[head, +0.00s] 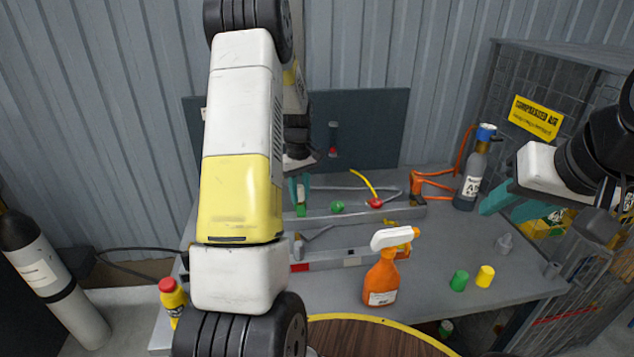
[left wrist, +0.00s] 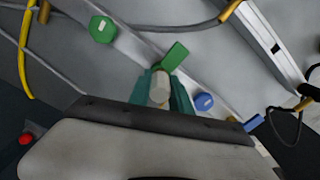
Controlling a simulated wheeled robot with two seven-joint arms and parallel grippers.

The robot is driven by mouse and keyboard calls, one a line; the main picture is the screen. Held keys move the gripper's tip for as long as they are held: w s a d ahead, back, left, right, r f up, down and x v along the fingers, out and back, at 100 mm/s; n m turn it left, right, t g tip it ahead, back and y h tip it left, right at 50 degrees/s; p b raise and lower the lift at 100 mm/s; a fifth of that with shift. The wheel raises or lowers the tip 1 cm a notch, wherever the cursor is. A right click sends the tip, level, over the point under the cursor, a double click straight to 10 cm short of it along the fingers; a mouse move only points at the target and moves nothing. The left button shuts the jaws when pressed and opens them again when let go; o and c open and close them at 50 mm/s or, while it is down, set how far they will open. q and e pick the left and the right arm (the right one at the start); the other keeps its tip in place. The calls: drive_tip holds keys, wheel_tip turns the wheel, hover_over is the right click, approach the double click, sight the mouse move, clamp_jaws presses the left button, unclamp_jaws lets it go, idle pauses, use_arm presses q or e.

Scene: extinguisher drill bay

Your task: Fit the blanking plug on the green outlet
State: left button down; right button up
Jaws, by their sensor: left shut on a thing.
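My left gripper (head: 300,190) is at the rear rail (head: 400,212), seen past my forearm. In the left wrist view its teal fingers (left wrist: 160,95) are shut on a pale, faceted piece (left wrist: 159,86), which I take for the blanking plug. A green block (left wrist: 173,56) shows just beyond it; I cannot tell whether they are joined or touching. A green round fitting (head: 337,207), likely the green outlet, sits on the rail to the right of the gripper. My right gripper (head: 514,207) is open and empty.
A blue fitting (left wrist: 204,102) is beside the left fingers. A red fitting (head: 375,203) with a yellow hose is farther right. An orange spray bottle (head: 381,280), a green cap (head: 459,280) and a yellow cap (head: 485,276) stand on the bench. A grey bottle (head: 470,180) is back right.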

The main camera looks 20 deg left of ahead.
use_arm(q)
drive_tip(key=shift+f, duration=0.25)
drive_tip(key=c, duration=1.1)
unclamp_jaws()
drive_tip(key=shift+r, duration=0.1)
wheel_tip(320, 180, up, 7)
drive_tip(key=shift+r, duration=0.2)
drive_tip(key=shift+s+d+r, duration=0.15)
drive_tip(key=shift+d+r, duration=0.05)
drive_tip(key=shift+r, duration=0.3)
drive_tip(key=s+d+r+m+t+h, duration=0.1)
drive_tip(key=s+d+r+m+t, duration=0.2)
drive_tip(key=s+r, duration=0.35)
drive_tip(key=s+d+r+m+t, duration=0.1)
drive_tip(key=s+d+r+m, duration=0.1)
drive_tip(key=s+d+r, duration=0.5)
drive_tip(key=s+d+r+m+t, duration=0.1)
drive_tip(key=s+d+m, duration=0.1)
drive_tip(key=s, duration=0.4)
drive_tip(key=s+d+r+m+t+h, duration=0.1)
drive_tip(key=s+d+m, duration=0.1)
drive_tip(key=s, duration=0.5)
drive_tip(key=shift+r+m, duration=0.35)
drive_tip(key=shift+m, duration=0.45)
